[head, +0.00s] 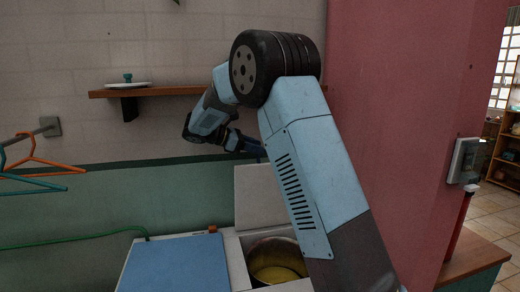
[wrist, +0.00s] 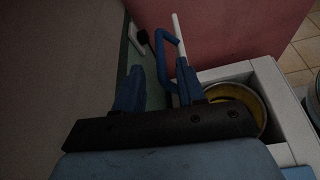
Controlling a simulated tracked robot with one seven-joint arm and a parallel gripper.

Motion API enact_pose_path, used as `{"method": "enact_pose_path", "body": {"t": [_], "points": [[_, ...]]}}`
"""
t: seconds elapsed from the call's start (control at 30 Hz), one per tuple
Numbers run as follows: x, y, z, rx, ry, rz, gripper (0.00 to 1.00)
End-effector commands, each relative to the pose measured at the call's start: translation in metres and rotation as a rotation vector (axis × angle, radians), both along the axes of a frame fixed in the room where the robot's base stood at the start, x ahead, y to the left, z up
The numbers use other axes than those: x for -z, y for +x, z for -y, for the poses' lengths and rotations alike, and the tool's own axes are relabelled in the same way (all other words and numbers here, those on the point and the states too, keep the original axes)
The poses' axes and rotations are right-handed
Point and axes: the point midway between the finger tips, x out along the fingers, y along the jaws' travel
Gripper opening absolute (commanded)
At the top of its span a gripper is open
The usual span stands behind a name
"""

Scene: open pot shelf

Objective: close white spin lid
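The white spin lid (head: 262,195) stands raised, upright behind the round spin tub opening, in the head view. In the wrist view a thin white strip (wrist: 178,38), which looks like the lid seen edge-on, rises beyond my right finger. My gripper (wrist: 157,82) is open, its two blue fingers apart with nothing clearly held between them. In the head view my gripper (head: 248,146) is just above the lid's top edge, partly hidden by my arm. I cannot tell whether a finger touches the lid. The spin tub (head: 276,262) is open with a yellowish inside, also visible in the wrist view (wrist: 252,98).
A blue lid (head: 176,266) covers the machine's left side. A wooden shelf (head: 165,91) is on the wall above. A blue bent piece (wrist: 160,45) shows near my fingers. Hangers (head: 40,160) are at left; a pink wall (head: 425,110) stands close on the right.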

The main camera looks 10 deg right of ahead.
Motion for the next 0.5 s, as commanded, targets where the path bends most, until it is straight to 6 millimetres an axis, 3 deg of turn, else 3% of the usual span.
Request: {"method": "enact_pose_path", "body": {"t": [0.2, 0.5], "points": [[0.007, 0.002, 0.019, 0.000, 0.000, 0.001, 0.39], [0.009, 0.002, 0.023, 0.000, 0.000, 0.001, 0.39]]}}
